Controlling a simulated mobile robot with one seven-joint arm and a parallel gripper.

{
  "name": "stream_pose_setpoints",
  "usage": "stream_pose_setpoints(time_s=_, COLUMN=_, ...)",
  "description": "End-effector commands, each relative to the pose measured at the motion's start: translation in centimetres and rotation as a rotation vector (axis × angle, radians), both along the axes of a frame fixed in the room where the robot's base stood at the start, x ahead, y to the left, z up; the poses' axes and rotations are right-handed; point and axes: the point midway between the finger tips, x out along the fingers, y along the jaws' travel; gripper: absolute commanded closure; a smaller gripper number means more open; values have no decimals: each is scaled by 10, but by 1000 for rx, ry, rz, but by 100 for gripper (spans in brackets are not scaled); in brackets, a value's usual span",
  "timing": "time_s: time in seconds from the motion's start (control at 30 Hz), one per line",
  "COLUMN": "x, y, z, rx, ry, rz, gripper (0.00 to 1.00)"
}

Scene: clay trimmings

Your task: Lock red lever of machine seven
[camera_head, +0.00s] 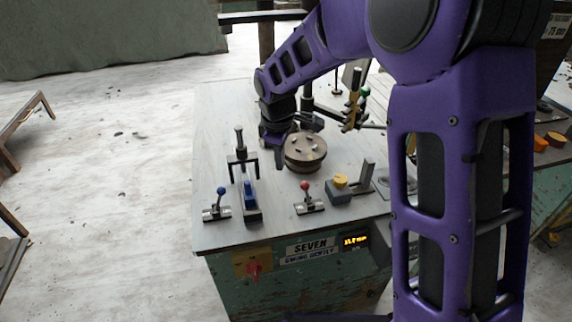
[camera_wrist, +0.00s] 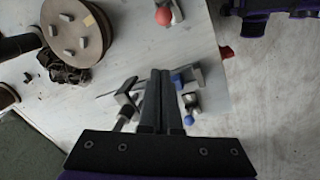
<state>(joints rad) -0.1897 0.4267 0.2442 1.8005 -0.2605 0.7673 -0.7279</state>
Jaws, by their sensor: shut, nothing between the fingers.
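Machine seven is a pale worktop (camera_head: 225,120) on a worn green cabinet, with a "SEVEN" plate (camera_head: 311,247) on its front. The red lever (camera_head: 305,186) has a red ball knob on a small metal bracket near the front edge. In the wrist view its red knob (camera_wrist: 163,16) is at the top, beyond the fingertips. My gripper (camera_head: 281,167) is over the worktop, left of the round disc and behind the red lever, apart from it. In the wrist view my gripper (camera_wrist: 160,73) has its fingers together, with nothing between them.
A blue-knobbed lever (camera_head: 217,206) and a black upright clamp with a blue part (camera_head: 250,192) stand left of the red lever. A yellow-topped box (camera_head: 341,184) is close on its right. The disc (camera_head: 305,150) stands behind. A red switch (camera_head: 254,270) is on the front.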

Motion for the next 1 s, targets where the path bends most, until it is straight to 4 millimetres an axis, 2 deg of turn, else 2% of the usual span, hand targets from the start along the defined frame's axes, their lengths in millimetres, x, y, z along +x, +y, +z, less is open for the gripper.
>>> stream_pose_setpoints(time_s=0.03, x=0, y=0, z=-12, rx=-2, ry=6, rz=0, gripper=100)
stream_pose_setpoints(time_s=0.3, x=12, y=-1, z=-70, rx=-2, ry=5, rz=0, gripper=100)
stream_pose_setpoints(time_s=0.4, x=15, y=-3, z=-83, rx=-1, ry=1, rz=-1, gripper=100)
stream_pose_setpoints(time_s=0.5, x=9, y=-20, z=-73, rx=0, ry=-1, rz=-4, gripper=100)
stream_pose_setpoints(time_s=0.63, x=5, y=-32, z=-70, rx=-1, ry=0, rz=-2, gripper=100)
stream_pose_setpoints(time_s=1.0, x=3, y=-37, z=-69, rx=-1, ry=0, rz=0, gripper=100)
